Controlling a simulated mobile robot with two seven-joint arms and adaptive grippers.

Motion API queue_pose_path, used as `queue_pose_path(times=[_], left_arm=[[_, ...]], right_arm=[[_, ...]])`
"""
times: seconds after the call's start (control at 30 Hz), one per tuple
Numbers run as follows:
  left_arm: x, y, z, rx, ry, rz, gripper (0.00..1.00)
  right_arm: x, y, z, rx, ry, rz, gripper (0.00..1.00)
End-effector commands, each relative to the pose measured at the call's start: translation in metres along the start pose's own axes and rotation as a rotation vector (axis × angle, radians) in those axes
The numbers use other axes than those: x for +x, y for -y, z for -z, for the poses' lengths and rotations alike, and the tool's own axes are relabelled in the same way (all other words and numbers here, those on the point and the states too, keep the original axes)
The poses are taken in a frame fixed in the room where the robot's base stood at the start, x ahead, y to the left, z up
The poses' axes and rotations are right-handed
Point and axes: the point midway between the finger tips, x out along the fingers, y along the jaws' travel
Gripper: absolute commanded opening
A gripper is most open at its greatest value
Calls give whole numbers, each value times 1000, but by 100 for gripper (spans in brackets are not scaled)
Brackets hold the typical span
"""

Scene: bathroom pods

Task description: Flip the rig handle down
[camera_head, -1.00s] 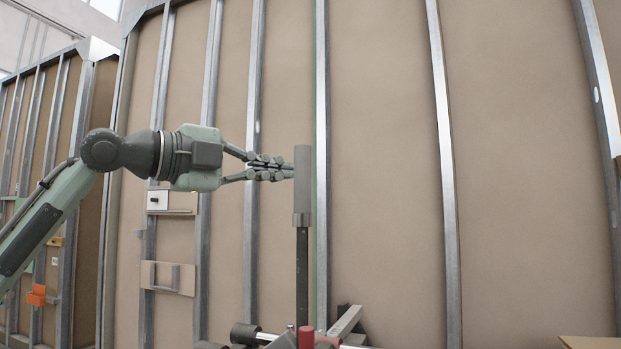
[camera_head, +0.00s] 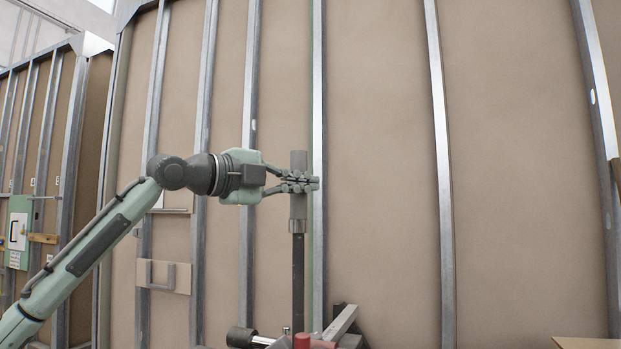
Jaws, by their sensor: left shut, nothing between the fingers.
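The rig handle (camera_head: 298,217) stands upright in the middle of the view, a grey cylindrical grip on a dark post (camera_head: 298,280). The post runs down to the rig at the bottom edge. My left gripper (camera_head: 316,183) comes in from the left with its fingers shut and nothing between them. The fingers overlap the upper part of the grip in the picture, in front of it. I cannot tell whether they touch it. My right gripper is not in view.
The rig base (camera_head: 342,322) shows at the bottom with a red cylinder (camera_head: 322,344) and a dark roller (camera_head: 240,337). Behind stands a brown panel wall with metal studs (camera_head: 440,150). A light board (camera_head: 585,343) shows at the lower right. The space right of the handle is clear.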

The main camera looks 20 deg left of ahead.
Motion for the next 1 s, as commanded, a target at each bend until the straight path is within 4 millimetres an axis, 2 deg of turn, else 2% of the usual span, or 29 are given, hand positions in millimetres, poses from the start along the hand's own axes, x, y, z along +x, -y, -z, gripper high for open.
queue_pose_path(times=[0.6,0.87,1.0], left_arm=[[-4,-2,-10,-20,-1,11,0],[-19,-6,-36,-169,2,97,0],[-31,-8,-58,-275,1,160,0]], right_arm=[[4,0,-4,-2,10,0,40],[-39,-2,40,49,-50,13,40],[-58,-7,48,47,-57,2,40]])
